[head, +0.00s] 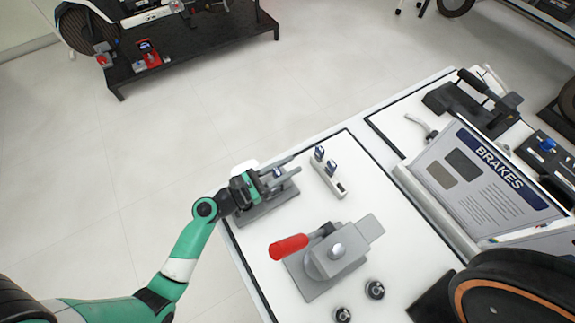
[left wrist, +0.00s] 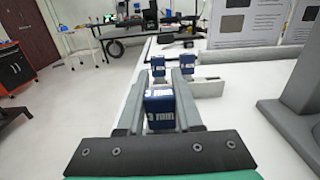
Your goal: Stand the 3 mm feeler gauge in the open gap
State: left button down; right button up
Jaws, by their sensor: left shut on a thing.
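My left gripper (head: 279,172) is shut on the 3 mm feeler gauge, whose blue head (left wrist: 160,112) with white "3 MM" lettering sits between the fingers in the left wrist view. In the head view the gauge is mostly covered by the fingers. The gripper is over a flat grey fixture (head: 270,207) at the left edge of the white worktop. The gauge's lower end and the gap are hidden, so I cannot tell whether the gauge is in it. My right gripper is not in view.
A white rack (head: 341,188) just right of the gripper holds two other blue-headed gauges (head: 319,153). A grey clamp fixture with a red handle (head: 289,246) stands nearer, with two dark round knobs (head: 374,289) beside it. A BRAKES panel (head: 485,185) stands right.

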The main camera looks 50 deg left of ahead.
pick_arm(q)
jog(key=shift+f, duration=0.15)
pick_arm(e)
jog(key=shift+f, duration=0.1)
pick_arm(q)
jog(key=c, duration=0.5)
grip_release()
